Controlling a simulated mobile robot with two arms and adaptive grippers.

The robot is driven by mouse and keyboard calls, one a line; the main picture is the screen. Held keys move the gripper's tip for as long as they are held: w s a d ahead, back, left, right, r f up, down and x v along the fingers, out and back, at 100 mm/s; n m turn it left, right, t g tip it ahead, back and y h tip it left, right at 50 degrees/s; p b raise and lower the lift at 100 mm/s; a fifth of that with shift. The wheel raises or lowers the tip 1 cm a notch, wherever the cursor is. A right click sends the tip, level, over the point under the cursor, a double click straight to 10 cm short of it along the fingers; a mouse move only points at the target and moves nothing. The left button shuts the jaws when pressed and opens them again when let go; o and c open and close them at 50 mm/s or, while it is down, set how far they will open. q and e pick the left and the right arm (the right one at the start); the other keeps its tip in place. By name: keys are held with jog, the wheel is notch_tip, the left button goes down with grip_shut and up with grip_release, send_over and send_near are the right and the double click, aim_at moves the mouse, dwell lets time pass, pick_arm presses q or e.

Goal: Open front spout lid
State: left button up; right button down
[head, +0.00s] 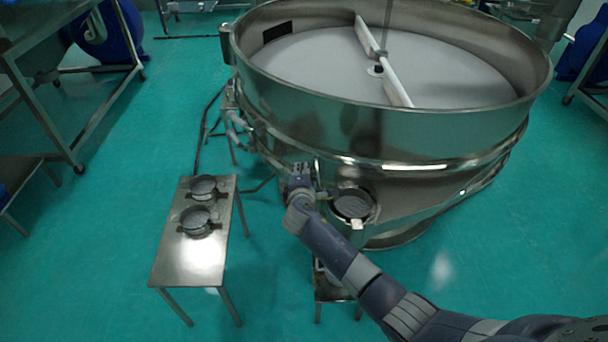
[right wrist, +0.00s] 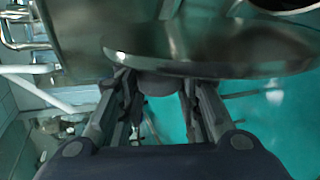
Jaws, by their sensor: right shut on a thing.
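The big steel vibrating sieve (head: 300,95) fills the upper middle of the head view. Its front spout (head: 352,204) shows as a round rim with a grey interior, and no lid covers it. My right gripper (head: 299,172) is just left of the spout. In the right wrist view, the lid (right wrist: 210,62) appears nearly edge-on as a shiny disc, apart from the round opening at the top right. The right gripper's fingers (right wrist: 158,95) are closed around a dark rounded part below the lid, seemingly its handle. The contact is partly hidden. My left gripper is not in view.
A small steel table (head: 195,255) stands left of the sieve with two round dark-topped pieces (head: 199,220) on it. A low stand (head: 332,287) is below the spout, partly behind my arm. Pipes (head: 235,122) run along the sieve's left side. Green floor is free in front.

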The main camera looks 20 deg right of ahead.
jog(key=c, duration=1.2)
grip_release()
jog(key=shift+s+a+f, duration=0.15)
jog(key=shift+a+f, duration=0.05)
jog(key=shift+f, duration=0.05)
jog(key=shift+c, duration=0.2)
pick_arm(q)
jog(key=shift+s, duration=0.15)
pick_arm(e)
jog(key=shift+o, duration=0.2)
jog(key=shift+r, duration=0.2)
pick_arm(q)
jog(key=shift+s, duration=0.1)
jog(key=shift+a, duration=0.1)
pick_arm(e)
jog(key=shift+d, duration=0.1)
jog(key=v, duration=1.2)
jog(key=shift+r, duration=0.1)
